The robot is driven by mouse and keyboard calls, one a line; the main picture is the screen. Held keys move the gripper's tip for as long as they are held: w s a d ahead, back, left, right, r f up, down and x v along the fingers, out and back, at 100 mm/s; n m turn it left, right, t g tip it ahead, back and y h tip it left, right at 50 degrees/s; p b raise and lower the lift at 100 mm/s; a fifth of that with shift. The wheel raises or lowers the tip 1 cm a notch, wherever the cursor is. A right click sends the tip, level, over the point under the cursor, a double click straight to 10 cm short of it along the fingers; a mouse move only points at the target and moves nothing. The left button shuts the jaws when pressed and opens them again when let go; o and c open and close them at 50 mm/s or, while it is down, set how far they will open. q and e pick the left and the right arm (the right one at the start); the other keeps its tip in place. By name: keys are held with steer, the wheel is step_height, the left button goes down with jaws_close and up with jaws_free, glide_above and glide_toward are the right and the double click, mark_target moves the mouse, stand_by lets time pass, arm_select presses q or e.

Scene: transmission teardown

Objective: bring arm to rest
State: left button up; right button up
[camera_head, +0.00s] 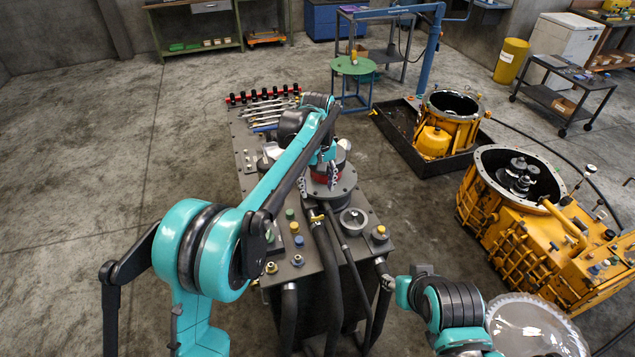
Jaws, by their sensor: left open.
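My left arm (285,165), teal with dark joints, reaches from the lower left over the grey workbench (245,160). My left gripper (331,180) is at its far end, above a round grey flange (343,188) on the bench. It is open, and I see nothing between its fingers. A red and dark part stands at the flange, partly hidden by the gripper. My right arm (450,305) is bent low at the bottom, right of the bench. I cannot make out its gripper.
Black hoses (325,262) hang over the bench's front. Several tools (268,112) lie at its back. A yellow housing (530,240) stands at right, and another (447,125) sits in a black tray (398,128). A green round stand (354,66) is behind. Floor at left is clear.

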arm_select(q)
steer(key=s+a+r+m+t+b, duration=0.2)
steer(key=s+a+r+t+b, duration=0.15)
steer(key=s+a, duration=0.9)
steer(key=s+a+f+m+t+b, duration=0.1)
steer(key=s+f, duration=0.3)
steer(key=s, duration=0.4)
steer(key=s+a+f+t+b, duration=0.1)
steer(key=s+a+f, duration=0.3)
steer(key=s, duration=0.4)
steer(key=shift+s+f+m+t, duration=0.15)
steer(key=shift+f+m+t, duration=0.3)
steer(key=shift+t, duration=0.4)
